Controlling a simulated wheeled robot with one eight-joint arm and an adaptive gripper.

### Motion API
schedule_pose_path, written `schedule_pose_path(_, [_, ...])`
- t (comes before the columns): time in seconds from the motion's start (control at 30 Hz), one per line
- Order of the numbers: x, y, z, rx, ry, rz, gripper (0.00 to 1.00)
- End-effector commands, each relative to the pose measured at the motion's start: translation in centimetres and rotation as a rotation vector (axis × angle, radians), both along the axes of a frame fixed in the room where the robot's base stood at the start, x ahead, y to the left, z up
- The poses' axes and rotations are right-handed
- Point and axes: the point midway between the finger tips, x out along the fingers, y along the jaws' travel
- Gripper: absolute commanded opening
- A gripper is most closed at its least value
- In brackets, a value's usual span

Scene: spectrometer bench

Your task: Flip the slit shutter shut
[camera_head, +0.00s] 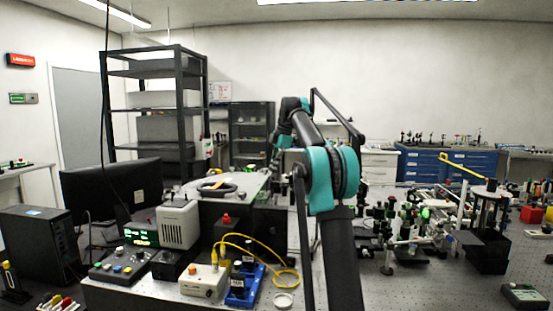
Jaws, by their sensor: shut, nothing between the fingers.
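My arm (318,165), black with teal joints, rises from the bottom centre and reaches away over the bench. Its far end is hidden behind its own links, so my gripper cannot be made out. A light grey housing (237,184) with a dark loop on top stands on the bench left of the arm. I cannot pick out the slit shutter or its position; it is too small or hidden, possibly behind my arm.
Left of the arm are a monitor (112,190), a beige box (178,225), a button panel (121,263) and a box with a yellow cable (203,281). Dense optics mounts (388,232) crowd the perforated bench on the right. Bare bench (440,285) shows at front right.

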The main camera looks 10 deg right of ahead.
Motion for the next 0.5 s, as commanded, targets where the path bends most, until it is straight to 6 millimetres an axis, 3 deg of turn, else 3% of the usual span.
schedule_pose_path(0.23, [-0.3, -1.1, 4.0, 0.0, 0.0, -0.001, 0.0])
schedule_pose_path(0.5, [-0.4, -1.7, 6.1, 0.0, 0.0, -0.001, 0.0])
